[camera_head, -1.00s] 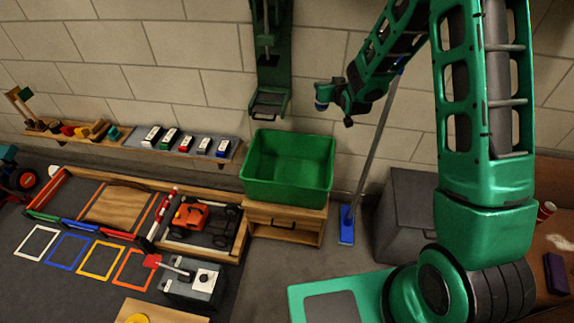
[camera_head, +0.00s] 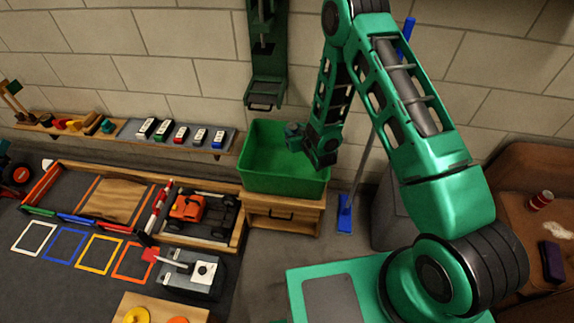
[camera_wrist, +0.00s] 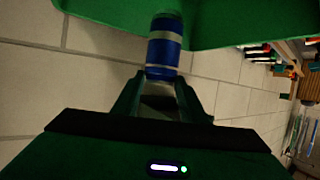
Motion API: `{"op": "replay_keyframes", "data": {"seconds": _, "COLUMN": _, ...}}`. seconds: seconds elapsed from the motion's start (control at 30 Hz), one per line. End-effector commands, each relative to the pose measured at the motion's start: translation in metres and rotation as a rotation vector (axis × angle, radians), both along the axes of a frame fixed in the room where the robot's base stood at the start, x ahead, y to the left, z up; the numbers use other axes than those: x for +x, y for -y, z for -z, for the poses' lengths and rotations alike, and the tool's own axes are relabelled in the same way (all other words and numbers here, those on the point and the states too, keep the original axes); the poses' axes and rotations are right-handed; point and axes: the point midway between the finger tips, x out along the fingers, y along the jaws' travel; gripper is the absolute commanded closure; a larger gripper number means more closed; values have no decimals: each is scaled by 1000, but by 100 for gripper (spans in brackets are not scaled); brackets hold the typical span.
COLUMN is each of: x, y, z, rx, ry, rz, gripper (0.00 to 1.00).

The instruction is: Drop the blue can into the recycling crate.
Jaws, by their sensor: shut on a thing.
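The blue can (camera_wrist: 164,46) has pale bands and sits between my gripper's fingertips in the wrist view. My gripper (camera_wrist: 155,85) is shut on it. In the head view my gripper (camera_head: 296,136) is over the right part of the green recycling crate (camera_head: 258,182), near its rim height. The can is hard to make out there, mostly hidden by the gripper. The crate stands on a small wooden cabinet against the wall. In the wrist view a green crate wall (camera_wrist: 230,25) shows just beyond the can.
A green wall-mounted device (camera_head: 267,80) hangs just above the crate. A blue broom (camera_head: 345,215) leans right of it. A shelf (camera_head: 175,137) with several small boxes is at the left. A toy-car pen (camera_head: 235,235) lies below. A brown couch (camera_head: 520,215) is at the right.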

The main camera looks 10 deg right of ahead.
Motion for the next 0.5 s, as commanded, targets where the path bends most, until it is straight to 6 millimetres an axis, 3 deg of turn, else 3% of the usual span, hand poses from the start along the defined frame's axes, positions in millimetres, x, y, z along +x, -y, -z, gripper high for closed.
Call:
{"op": "replay_keyframes", "data": {"seconds": 0.3, "x": 0, "y": 0, "z": 35, "rx": -1, "ry": -2, "rz": 1, "gripper": 92}}
{"op": "replay_keyframes", "data": {"seconds": 0.5, "x": 0, "y": 0, "z": 48, "rx": -1, "ry": -1, "rz": 1, "gripper": 92}}
